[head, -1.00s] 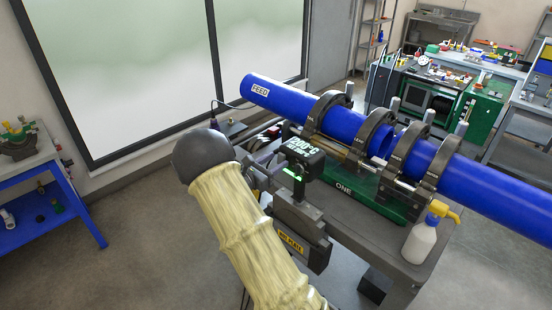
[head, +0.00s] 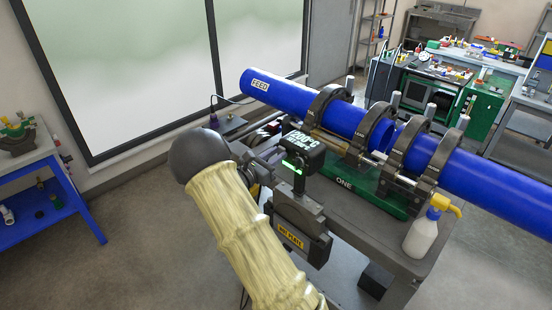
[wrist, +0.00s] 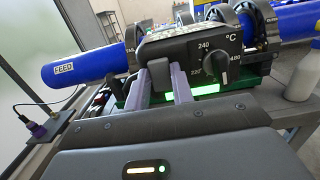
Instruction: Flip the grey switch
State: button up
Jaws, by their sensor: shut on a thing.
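In the wrist view the box (wrist: 180,46) shows a black round knob (wrist: 214,62), scale numbers and a °C mark. A green light strip (wrist: 192,91) glows below it. The two purple-grey fingers of my gripper (wrist: 152,78) are close together at the box's lower left.
A blue pipe (head: 285,95) marked FEED lies in dark clamps on the cart, behind the box. A spray bottle (head: 421,236) stands at the cart's right. A purple plug (wrist: 38,131) sits at the left. A blue shelf table (head: 55,215) stands far left, with open floor between.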

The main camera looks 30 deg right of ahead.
jog(key=h+b, duration=0.1)
jog(key=b, duration=0.1)
jog(key=t+h+b, duration=0.1)
jog(key=b, duration=0.1)
jog(key=shift+a+f+h, duration=0.1)
jog(key=shift+f+h, duration=0.25)
jog(key=shift+h, duration=0.05)
jog(key=o, duration=1)
jog(key=shift+f, duration=0.1)
jog(key=b+v, duration=0.4)
jog(key=v, duration=1.3)
jog(key=shift+a+f, duration=0.1)
jog(key=shift+a, duration=0.05)
